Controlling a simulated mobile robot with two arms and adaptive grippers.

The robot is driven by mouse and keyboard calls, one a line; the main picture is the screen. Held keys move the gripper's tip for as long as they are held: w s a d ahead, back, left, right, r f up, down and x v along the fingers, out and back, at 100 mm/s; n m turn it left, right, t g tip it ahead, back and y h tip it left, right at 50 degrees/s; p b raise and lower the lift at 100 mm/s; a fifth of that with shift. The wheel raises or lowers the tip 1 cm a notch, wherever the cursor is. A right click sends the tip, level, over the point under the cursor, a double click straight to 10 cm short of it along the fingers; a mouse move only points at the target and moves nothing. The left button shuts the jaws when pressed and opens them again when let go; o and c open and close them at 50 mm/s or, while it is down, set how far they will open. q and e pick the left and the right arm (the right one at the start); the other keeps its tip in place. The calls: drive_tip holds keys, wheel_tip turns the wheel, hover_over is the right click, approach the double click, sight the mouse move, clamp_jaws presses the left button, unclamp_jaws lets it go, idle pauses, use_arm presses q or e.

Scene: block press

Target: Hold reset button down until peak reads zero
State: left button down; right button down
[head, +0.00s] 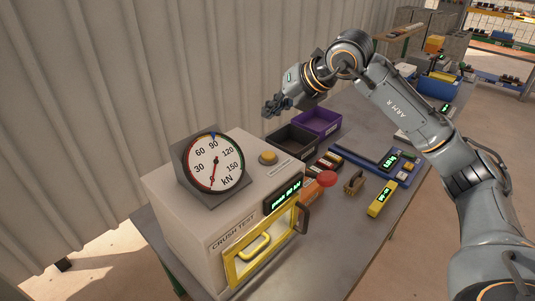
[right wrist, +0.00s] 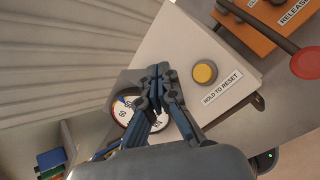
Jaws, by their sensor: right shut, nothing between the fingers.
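The yellow reset button (head: 268,158) sits on top of the pale crush test machine (head: 168,205). In the right wrist view the button (right wrist: 205,72) stands beside a "HOLD TO RESET" label (right wrist: 222,87). The green display (head: 286,197) reads "peak" with a number in kN that looks like 80 or 90. On the round dial (head: 226,165) the red needle points down and a blue marker is near 90. My right gripper (head: 272,108) is shut and empty, raised above the machine. In the wrist view its fingertips (right wrist: 158,69) appear left of the button, apart from it. My left gripper is not in view.
A yellow-framed door (head: 230,271) is on the machine's front. A red knob (head: 327,179), black bin (head: 291,140), purple bin (head: 318,122) and a blue-framed scale (head: 372,158) are on the bench to the right. A corrugated wall (head: 90,110) stands behind.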

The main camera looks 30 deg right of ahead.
sight(271, 156)
drive_tip(key=shift+f, duration=0.1)
wheel_tip(271, 156, down, 8)
drive_tip(key=b, duration=0.6)
drive_tip(key=shift+f+b, duration=0.3)
drive_tip(key=shift+b, duration=0.05)
idle(1.0)
drive_tip(key=shift+f+b, duration=0.45)
drive_tip(key=shift+f+b, duration=0.5)
idle(0.5)
drive_tip(key=shift+r, duration=0.1)
idle(1.9)
drive_tip(key=shift+r+p, duration=0.65)
drive_tip(key=shift+r, duration=0.2)
